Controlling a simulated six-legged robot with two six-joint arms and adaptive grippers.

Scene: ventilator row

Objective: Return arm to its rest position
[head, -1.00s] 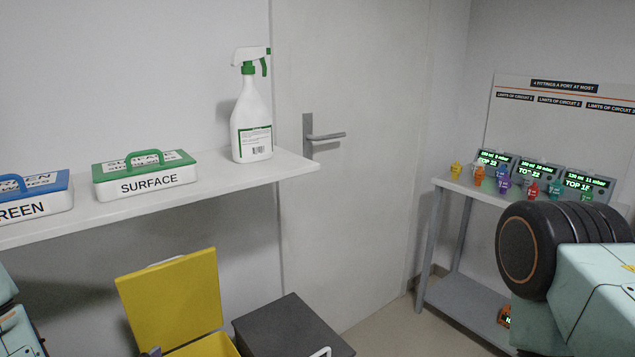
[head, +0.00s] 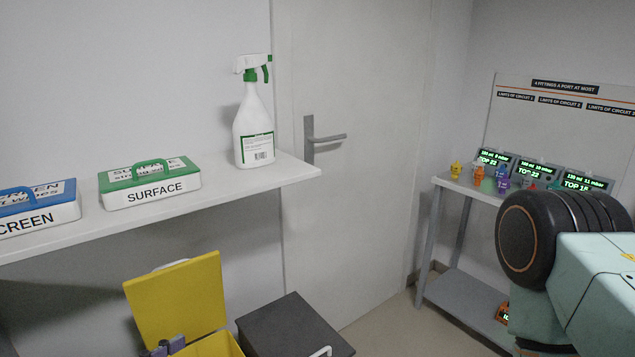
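My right arm (head: 590,290) fills the lower right, with its dark round joint (head: 525,240) in front of the shelf of ventilators. My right gripper is outside the picture. A small grey-violet piece, which looks like the tip of my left gripper (head: 166,346), shows at the bottom edge by the front left of the yellow bin (head: 212,347). Most of it is cut off, so I cannot tell whether it is open or holds anything.
A wall shelf (head: 95,222) holds a blue SCREEN wipes box (head: 40,208), a green SURFACE wipes box (head: 150,185) and a spray bottle (head: 254,125). A dark bin (head: 290,325) stands beside the yellow one. Ventilators (head: 540,170) with coloured fittings stand right of the door (head: 360,130).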

